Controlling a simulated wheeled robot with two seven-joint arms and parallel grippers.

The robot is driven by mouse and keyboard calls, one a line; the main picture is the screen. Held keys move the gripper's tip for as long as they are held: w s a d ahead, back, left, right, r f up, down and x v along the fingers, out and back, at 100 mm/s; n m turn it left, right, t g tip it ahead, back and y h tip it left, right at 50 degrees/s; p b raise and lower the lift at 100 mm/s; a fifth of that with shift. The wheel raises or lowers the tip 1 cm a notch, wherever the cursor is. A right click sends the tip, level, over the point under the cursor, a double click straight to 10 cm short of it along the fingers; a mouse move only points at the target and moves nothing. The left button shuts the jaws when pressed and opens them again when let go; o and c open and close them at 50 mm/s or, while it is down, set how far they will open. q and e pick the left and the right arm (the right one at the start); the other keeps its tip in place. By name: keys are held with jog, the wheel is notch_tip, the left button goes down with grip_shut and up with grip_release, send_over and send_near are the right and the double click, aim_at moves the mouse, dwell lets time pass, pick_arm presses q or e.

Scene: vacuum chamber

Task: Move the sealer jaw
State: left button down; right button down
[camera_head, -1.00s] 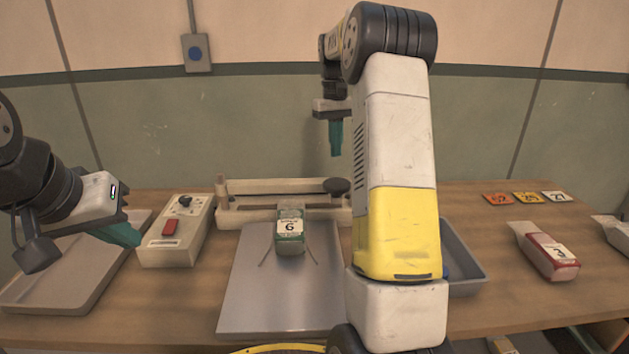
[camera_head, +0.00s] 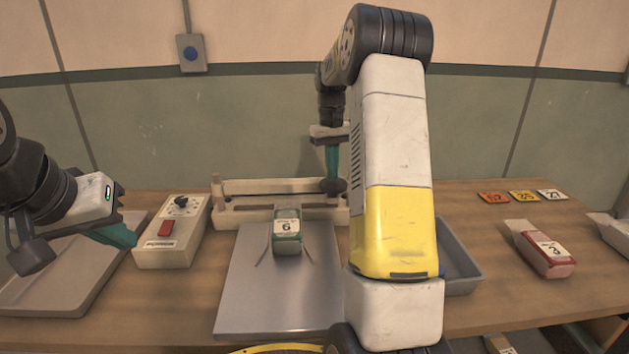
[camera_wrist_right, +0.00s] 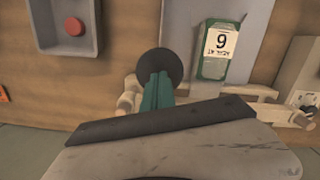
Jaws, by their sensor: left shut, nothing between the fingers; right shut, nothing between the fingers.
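The sealer (camera_head: 262,188) is a cream bar frame at the back of the table, behind a grey metal plate (camera_head: 262,308). A dark round knob (camera_head: 334,187) stands at the jaw's right end. My right gripper (camera_head: 333,176) points down with shut teal fingers, its tips at the knob. In the right wrist view the knob (camera_wrist_right: 160,64) shows just beyond the fingertips; I cannot tell whether they press on it. A green pouch labelled 6 (camera_head: 287,232) lies on the plate with its top end at the sealer bar. My left gripper (camera_head: 128,240) is shut and empty beside the control box.
A control box (camera_head: 172,232) with a red switch stands left of the plate, and a beige tray (camera_head: 60,275) lies further left. A grey bin (camera_head: 462,262) is right of the plate, partly behind my right arm. A red pouch labelled 3 (camera_head: 546,252) and several number cards (camera_head: 524,196) lie at right.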

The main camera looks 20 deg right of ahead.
aim_at(327, 180)
jog(key=shift+f, duration=0.15)
notch_tip(327, 180, down, 5)
jog(key=shift+r, duration=0.1)
jog(key=shift+s+f, duration=0.2)
jog(key=shift+f, duration=0.3)
jog(key=shift+w+a+r, duration=0.1)
jog(key=shift+w+r, duration=0.2)
jog(key=shift+w, duration=0.6)
jog(key=shift+w+a+r, duration=0.1)
jog(key=shift+w+r, duration=0.15)
jog(key=shift+w, duration=0.6)
jog(key=shift+r, duration=0.1)
notch_tip(327, 180, up, 8)
jog(key=shift+w, duration=0.35)
